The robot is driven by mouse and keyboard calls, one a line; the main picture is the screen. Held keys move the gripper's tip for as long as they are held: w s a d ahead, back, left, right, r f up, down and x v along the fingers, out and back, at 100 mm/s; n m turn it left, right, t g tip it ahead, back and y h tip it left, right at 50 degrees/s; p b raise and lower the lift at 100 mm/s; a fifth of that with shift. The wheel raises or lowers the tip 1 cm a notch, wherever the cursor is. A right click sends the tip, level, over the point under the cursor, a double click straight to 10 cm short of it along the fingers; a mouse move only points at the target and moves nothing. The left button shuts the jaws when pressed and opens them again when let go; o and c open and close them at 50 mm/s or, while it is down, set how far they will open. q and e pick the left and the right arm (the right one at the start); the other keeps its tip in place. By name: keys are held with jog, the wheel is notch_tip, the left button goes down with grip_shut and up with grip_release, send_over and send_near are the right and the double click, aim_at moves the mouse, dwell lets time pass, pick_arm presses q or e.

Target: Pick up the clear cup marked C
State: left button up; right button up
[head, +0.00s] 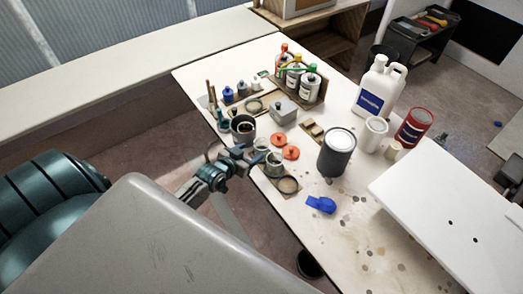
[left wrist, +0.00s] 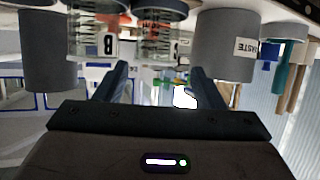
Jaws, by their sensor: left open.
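My left gripper (head: 252,156) is open at the near edge of the table, close to two small clear cups. One clear cup (head: 275,161) stands just right of the fingers; the other (head: 261,144) is just behind them. The left wrist view looks upside down. There, one clear cup (left wrist: 100,38) carries the letter B. Another clear cup (left wrist: 160,38) hangs in the picture between and beyond the open fingers (left wrist: 163,80), apart from them; its label is turned away, so I cannot read a C. My right gripper is not in view.
A grey container marked WASTE (left wrist: 222,45) stands beside the cups; it also shows in the head view (head: 243,128). Orange lids (head: 291,153), a dark can (head: 337,153) and a blue clip (head: 321,204) are close by. A white board (head: 450,215) lies at right.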

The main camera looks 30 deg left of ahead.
aim_at(266, 143)
pick_arm(q)
jog(key=shift+x, duration=1.15)
jog(key=shift+w+d+f, duration=0.1)
jog(key=shift+w+d, duration=0.1)
jog(key=shift+w, duration=0.4)
jog(key=x, duration=0.4)
jog(key=shift+w+d+f, duration=0.1)
jog(key=shift+f, duration=0.15)
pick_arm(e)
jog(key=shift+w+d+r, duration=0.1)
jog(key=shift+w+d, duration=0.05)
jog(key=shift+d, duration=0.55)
pick_arm(q)
jog(key=c, duration=0.7)
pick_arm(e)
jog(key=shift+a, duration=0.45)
